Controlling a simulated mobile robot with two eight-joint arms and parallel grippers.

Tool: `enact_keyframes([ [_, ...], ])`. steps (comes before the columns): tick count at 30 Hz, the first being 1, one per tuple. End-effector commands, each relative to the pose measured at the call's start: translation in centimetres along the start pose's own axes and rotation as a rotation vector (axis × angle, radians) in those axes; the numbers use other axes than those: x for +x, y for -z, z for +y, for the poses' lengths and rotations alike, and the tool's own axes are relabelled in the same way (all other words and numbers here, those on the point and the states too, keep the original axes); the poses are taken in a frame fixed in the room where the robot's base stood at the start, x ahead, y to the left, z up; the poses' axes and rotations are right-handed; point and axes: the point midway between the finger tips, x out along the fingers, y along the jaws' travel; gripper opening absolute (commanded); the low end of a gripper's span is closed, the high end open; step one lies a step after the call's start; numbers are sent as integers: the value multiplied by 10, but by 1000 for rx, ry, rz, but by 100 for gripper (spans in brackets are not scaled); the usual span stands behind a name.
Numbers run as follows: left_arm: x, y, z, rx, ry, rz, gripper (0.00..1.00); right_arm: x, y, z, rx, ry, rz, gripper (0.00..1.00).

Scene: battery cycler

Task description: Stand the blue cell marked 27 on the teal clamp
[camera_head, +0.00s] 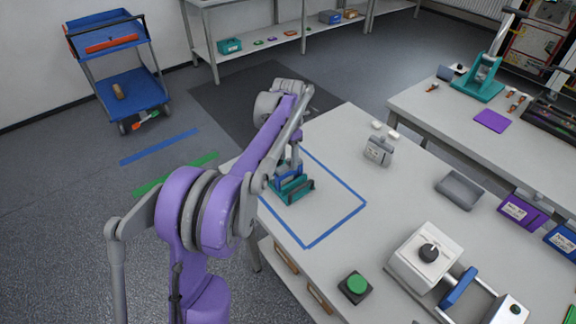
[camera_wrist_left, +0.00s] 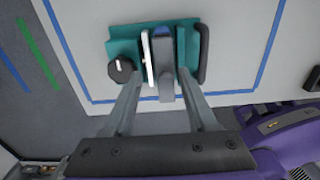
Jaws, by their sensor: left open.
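The teal clamp (camera_head: 296,194) sits inside the blue taped outline on the near table. It also shows in the left wrist view (camera_wrist_left: 124,46), with a black knob at its left and a dark bar at its right. A blue piece (camera_head: 285,173), likely the blue cell, stands at the clamp, partly hidden by my arm; its marking cannot be read. In the wrist view a blue and grey body (camera_wrist_left: 163,50) sits in the clamp beside a white plate. My left gripper (camera_wrist_left: 162,82) is open, its fingers on either side of that body. My right gripper is out of view.
A grey block (camera_head: 378,150), an empty grey tray (camera_head: 460,191), purple (camera_head: 522,211) and blue (camera_head: 564,238) labelled pieces, a white device with a black knob (camera_head: 428,252) and a green button (camera_head: 356,284) occupy the table's right and front. The taped area right of the clamp is clear.

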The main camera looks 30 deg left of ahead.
Motion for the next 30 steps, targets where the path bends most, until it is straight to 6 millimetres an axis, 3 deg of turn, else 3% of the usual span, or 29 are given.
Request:
enact_keyframes([
  [3, -29, 0, 0, 0, -1, -1, 57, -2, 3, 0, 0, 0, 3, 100],
  [9, -63, 0, 0, 0, -1, -1, 57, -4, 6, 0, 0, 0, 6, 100],
  [20, -78, 3, -7, 60, -7, -9, 57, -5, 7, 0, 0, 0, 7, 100],
  [23, -83, 11, -26, 239, -31, -32, 57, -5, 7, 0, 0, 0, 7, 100],
  [30, -82, 57, -105, 1017, -175, -96, 57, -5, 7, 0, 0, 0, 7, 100],
])
